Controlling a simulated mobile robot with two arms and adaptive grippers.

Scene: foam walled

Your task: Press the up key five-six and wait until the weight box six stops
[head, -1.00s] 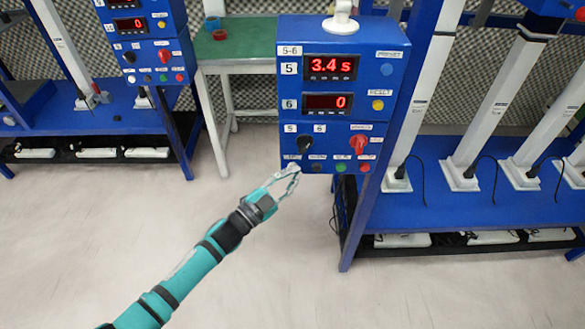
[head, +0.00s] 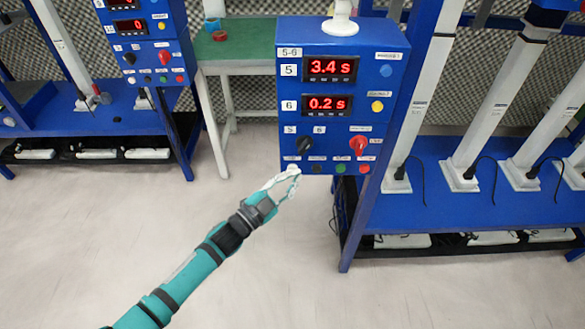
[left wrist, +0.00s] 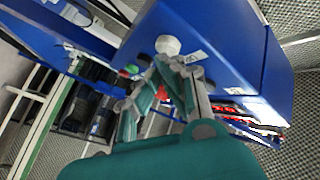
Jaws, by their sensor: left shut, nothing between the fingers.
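The blue control box (head: 325,107) marked 5-6 stands ahead. Its upper display (head: 331,68), beside the 5, reads 3.4 s; its lower display (head: 327,104), beside the 6, reads 0.2 s. A row of round keys runs along its lower edge, with a white key (head: 292,168) at the left end. My left gripper (head: 292,175) is shut and empty, its tips at or just below that key. In the left wrist view the tips (left wrist: 168,62) are close to the white key (left wrist: 167,45); contact is unclear. I cannot tell which weight box is six. My right gripper is not visible.
Black and red rotary knobs (head: 359,146) sit above the keys; a green key (head: 341,168) and a red key lie farther right. Blue racks with pale columns (head: 488,110) stand at right. A green-topped table (head: 245,40) is behind. The floor at left is clear.

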